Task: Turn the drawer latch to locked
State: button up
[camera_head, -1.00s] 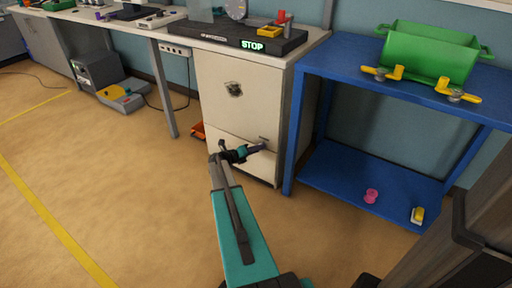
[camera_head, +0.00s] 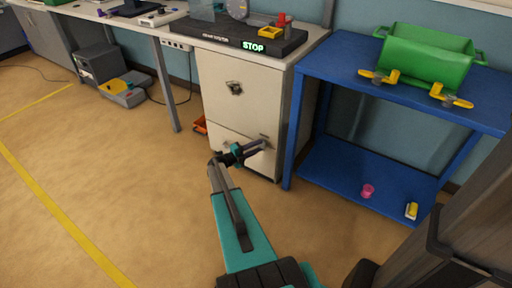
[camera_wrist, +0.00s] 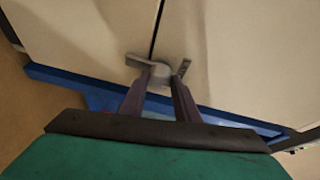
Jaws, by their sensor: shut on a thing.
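The drawer latch (camera_wrist: 140,62) is a small grey lever on a round hub, on the cream cabinet front beside the dark seam between two panels. In the head view the cabinet (camera_head: 232,112) stands under the bench, and my gripper (camera_head: 264,144) reaches its lower front at the right side, covering most of the latch. In the wrist view the two purple fingers of my gripper (camera_wrist: 159,82) converge at the latch and are shut on it. The fingertips hide part of the hub. I cannot read any lock marking.
A dark handle (camera_head: 235,88) sits on the upper cabinet front. A blue shelf (camera_head: 345,75) stands close on the right, with a green bin (camera_head: 425,55) on top and small items below. Open floor (camera_head: 120,185) lies left of my arm.

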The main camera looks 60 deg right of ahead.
jog(key=shift+n, duration=0.3)
jog(key=o, duration=1)
jog(key=shift+o, duration=0.2)
jog(key=p+v, duration=0.1)
jog(key=v, duration=1.3)
jog(key=shift+f, duration=0.15)
jog(key=shift+s, duration=0.1)
jog(key=shift+p, duration=0.3)
